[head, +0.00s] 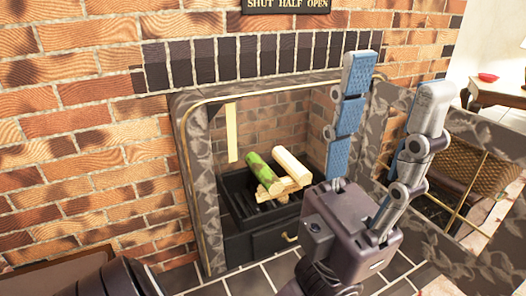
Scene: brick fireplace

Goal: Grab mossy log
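The mossy log (262,172), green with a pale cut end, lies slanted on top of a small wood pile inside the open fireplace. A pale log (291,164) lies just to its right. My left gripper (398,82) is raised in front of the fireplace's right side, fingers pointing up. Its fingers are spread wide and nothing is between them. In the picture it is right of the mossy log and apart from it. My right gripper is not in view.
The logs rest on split wood in a black grate (234,196). The stone surround (199,170) frames the opening. An open fireplace door (452,225) stands at the right. A sign (287,4) hangs above. A table with a red bowl (488,77) is at the far right.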

